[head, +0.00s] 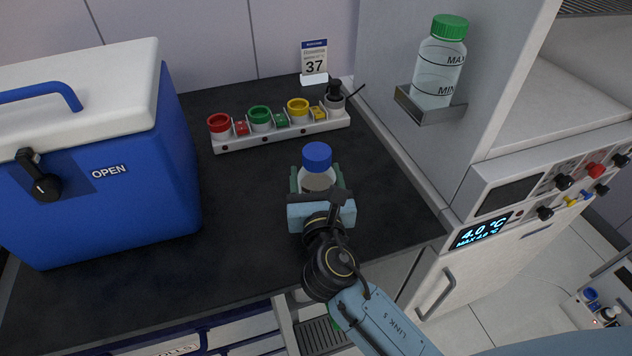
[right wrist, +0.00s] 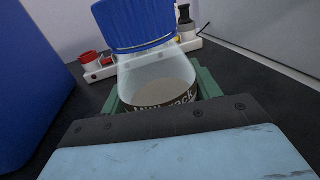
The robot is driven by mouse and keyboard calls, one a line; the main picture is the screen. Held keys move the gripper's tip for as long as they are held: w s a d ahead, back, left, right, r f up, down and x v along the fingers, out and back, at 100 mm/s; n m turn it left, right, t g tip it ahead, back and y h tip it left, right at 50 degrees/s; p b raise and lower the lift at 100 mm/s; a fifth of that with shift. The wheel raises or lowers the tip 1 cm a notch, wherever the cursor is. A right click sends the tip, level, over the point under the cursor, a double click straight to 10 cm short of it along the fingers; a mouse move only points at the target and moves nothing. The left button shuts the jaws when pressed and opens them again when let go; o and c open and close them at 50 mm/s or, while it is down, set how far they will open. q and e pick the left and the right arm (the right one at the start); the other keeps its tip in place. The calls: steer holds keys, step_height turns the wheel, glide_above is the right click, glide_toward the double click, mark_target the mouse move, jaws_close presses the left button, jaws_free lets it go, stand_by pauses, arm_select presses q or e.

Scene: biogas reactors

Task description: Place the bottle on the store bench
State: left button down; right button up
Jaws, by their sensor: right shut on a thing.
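A clear bottle (head: 317,178) with a blue cap and greyish contents is over the dark bench top (head: 260,250) in the head view. My right gripper (head: 317,186) is shut on it, with green fingers on both sides of its body. In the right wrist view the bottle (right wrist: 158,80) stands upright between the green fingers, its dark label partly hidden by the gripper. I cannot tell whether the bottle's base touches the bench top. My left gripper is not in view.
A blue cool box (head: 120,215) with a white lid stands at the left. A white strip (head: 285,134) with coloured rings lies behind the bottle, near a card reading 37 (head: 314,58). A green-capped bottle (head: 440,65) sits on a wall bracket at the right. Bench around the gripper is clear.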

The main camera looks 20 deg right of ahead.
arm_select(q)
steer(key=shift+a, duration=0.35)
arm_select(e)
steer(key=shift+f, duration=0.1)
steer(key=o, duration=1.3)
steer(key=shift+c, duration=0.2)
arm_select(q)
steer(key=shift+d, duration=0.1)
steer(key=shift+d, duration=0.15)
arm_select(e)
steer(key=shift+s, duration=0.25)
steer(key=s, duration=0.3)
steer(key=s+a, duration=0.1)
steer(key=s, duration=0.3)
steer(key=s+a, duration=0.1)
steer(key=s, duration=0.2)
steer(key=shift+s, duration=0.25)
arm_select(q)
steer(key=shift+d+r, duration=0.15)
arm_select(e)
steer(key=shift+s+a, duration=0.15)
steer(key=shift+s, duration=0.25)
